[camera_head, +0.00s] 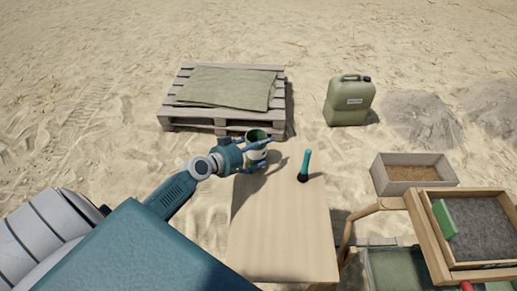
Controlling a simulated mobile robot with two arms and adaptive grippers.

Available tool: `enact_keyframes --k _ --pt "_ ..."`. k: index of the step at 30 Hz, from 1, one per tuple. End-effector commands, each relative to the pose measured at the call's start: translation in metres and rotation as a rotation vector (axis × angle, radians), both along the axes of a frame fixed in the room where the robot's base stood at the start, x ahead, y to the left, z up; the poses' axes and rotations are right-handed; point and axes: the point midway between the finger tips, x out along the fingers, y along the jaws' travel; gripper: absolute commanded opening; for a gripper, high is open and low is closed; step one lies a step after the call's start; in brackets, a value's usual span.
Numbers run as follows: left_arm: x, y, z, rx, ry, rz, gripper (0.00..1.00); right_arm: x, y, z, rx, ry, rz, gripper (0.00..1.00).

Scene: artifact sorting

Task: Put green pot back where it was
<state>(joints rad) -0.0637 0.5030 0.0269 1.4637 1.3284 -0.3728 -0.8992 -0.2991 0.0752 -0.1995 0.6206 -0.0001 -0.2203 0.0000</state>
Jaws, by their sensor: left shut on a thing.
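The green pot (257,136) is at the far left end of the wooden table (284,235). My left gripper (258,146) is shut on the pot, with its fingers around the pot's sides. The pot looks roughly upright with its open mouth facing up. The gripper and fingers hide part of its body, and I cannot tell whether its base touches the table. My right gripper is not in view.
A brush-like tool with a teal handle (307,163) stands at the table's far right. Beyond are a pallet (221,122) with a folded cloth (228,88) and a green canister (348,101). Sand-filled trays (414,159) stand to the right. The table's middle is clear.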

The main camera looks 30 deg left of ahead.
Motion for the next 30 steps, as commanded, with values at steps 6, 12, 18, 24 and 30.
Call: enact_keyframes --k 6,12,18,24,30 --pt "0.0 0.0 -0.001 0.0 0.001 0.0 0.98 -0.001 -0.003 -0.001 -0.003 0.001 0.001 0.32" --pt "0.0 0.0 -0.001 0.0 0.001 0.0 0.98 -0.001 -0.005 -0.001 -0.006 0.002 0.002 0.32" --pt "-0.011 0.003 0.004 0.002 0.003 -0.001 0.98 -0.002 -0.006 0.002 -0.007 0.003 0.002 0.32" --pt "-0.05 0.011 0.019 0.003 0.003 -0.002 0.98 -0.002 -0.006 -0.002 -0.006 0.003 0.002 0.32" --pt "-0.086 0.017 0.034 0.002 0.004 -0.004 0.98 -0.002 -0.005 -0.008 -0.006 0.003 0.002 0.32"
